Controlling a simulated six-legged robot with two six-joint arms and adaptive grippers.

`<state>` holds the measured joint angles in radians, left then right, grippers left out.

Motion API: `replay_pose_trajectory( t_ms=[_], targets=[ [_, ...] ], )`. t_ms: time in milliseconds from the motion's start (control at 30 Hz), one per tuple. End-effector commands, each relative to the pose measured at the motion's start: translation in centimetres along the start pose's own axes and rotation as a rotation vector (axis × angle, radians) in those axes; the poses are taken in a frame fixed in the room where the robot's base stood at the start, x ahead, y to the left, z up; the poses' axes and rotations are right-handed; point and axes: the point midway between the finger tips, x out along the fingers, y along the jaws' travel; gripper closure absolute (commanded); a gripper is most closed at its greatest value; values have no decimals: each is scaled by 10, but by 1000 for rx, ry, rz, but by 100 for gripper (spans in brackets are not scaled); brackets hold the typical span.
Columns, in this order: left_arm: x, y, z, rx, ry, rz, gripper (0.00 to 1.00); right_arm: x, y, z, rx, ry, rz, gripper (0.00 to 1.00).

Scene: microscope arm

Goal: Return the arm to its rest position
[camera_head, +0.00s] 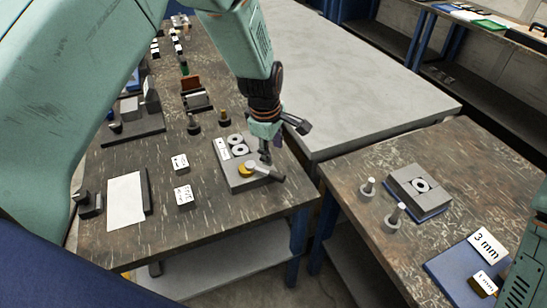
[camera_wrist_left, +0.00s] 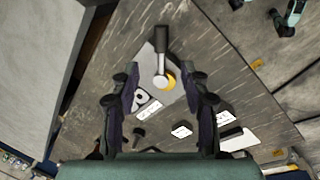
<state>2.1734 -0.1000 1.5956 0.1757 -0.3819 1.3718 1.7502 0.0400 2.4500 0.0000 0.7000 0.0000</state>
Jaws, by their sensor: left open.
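A grey block (camera_head: 231,176) stands on the left wooden table and carries a lever arm (camera_head: 262,170) with a yellow hub (camera_head: 245,169). The lever points right in the head view. In the left wrist view the lever's dark handle (camera_wrist_left: 161,40) points up, away from the yellow hub (camera_wrist_left: 169,81). My left gripper (camera_head: 281,141) is above the lever, its fingers partly overlapping it in the head view. In the left wrist view the left gripper (camera_wrist_left: 161,92) has its fingers spread, with the hub between them in the picture and nothing held. I do not see my right gripper.
White cards (camera_head: 183,194) and a white sheet (camera_head: 126,201) lie left of the block. Dark pegs (camera_head: 194,124) stand behind it. The right table (camera_head: 440,152) holds a square block (camera_head: 418,188), grey posts (camera_head: 395,217) and a blue panel (camera_head: 470,265). A gap separates the tables.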

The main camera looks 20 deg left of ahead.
Motion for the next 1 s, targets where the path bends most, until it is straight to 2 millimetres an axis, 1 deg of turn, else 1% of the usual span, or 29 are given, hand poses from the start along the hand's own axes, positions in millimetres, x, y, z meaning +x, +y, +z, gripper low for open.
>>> replay_pose_trajectory(
  t_ms=[33,200,567,667,767,867,900,967,1000],
  targets=[
    [-4,0,0,0,0,1,54,0,0,0,0,0,0,60],
    [-10,0,0,0,0,1,54,0,0,0,0,0,0,60],
    [-9,0,0,0,0,0,54,0,0,0,0,0,0,60],
    [-5,-5,-1,12,1,-6,54,0,0,0,0,0,0,60],
    [14,-30,-5,88,7,-26,54,0,0,0,0,0,0,60],
    [46,-79,-10,245,12,-59,54,0,0,0,0,0,0,60],
    [58,-103,-12,321,12,-73,54,0,0,0,0,0,0,60],
    [74,-140,-14,443,9,-93,54,0,0,0,0,0,0,60],
    [82,-165,-15,524,4,-107,54,0,0,0,0,0,0,60]
  ],
)
